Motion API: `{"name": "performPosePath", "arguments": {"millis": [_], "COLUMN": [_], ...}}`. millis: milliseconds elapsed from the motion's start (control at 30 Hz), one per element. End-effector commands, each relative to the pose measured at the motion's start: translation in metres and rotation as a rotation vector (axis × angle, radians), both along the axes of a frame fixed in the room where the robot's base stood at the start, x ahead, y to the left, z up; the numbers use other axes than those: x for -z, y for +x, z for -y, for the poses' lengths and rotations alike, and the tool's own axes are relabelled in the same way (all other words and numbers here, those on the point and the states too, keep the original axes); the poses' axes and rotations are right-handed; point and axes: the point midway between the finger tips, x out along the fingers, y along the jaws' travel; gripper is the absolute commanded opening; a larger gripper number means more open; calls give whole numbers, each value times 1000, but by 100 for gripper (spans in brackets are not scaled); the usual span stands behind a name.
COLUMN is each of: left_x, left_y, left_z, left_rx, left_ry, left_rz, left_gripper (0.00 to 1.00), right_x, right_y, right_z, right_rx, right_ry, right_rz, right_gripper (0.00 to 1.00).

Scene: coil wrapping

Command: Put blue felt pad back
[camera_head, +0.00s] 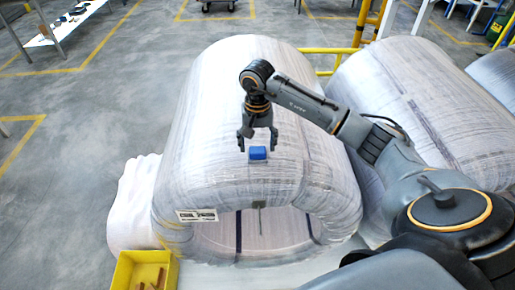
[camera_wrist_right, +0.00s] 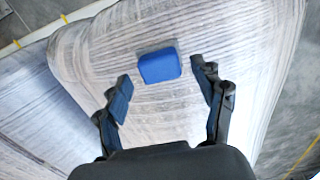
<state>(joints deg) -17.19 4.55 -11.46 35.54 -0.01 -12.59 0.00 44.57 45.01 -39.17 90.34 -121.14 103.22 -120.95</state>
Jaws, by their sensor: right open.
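The blue felt pad (camera_head: 258,153) lies on top of the large wrapped coil (camera_head: 215,100), towards its front. In the right wrist view the pad (camera_wrist_right: 160,66) shows as a small blue block just beyond and between the fingertips. My right gripper (camera_head: 257,147) is open and points down at the pad from just above or behind it. I cannot tell whether a finger touches the coil. My left gripper is not in view.
A yellow bin (camera_head: 144,270) with small brown items stands at the lower left, before the coil. A white label (camera_head: 197,215) is on the coil's front edge. A second wrapped coil (camera_head: 430,90) lies close on the right, under my arm.

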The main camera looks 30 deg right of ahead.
Motion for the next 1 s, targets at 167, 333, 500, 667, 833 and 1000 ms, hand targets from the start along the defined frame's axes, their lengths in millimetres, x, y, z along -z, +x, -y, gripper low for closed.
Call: {"name": "performPosePath", "arguments": {"millis": [167,333,500,667,833,1000], "left_x": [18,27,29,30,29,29], "left_y": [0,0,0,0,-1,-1], "left_z": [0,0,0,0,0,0], "left_rx": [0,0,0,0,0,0], "left_ry": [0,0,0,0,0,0], "left_rz": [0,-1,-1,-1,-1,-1], "left_gripper": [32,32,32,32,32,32], "right_x": [-39,-73,-94,-101,-101,-101], "right_y": [2,1,0,0,0,0], "right_z": [1,0,0,0,0,0], "right_rx": [1,0,0,0,1,1], "right_ry": [-2,0,-1,-1,0,0], "right_rz": [8,4,2,-1,-1,-1], "right_gripper": [69,69,69,69,69,69]}}
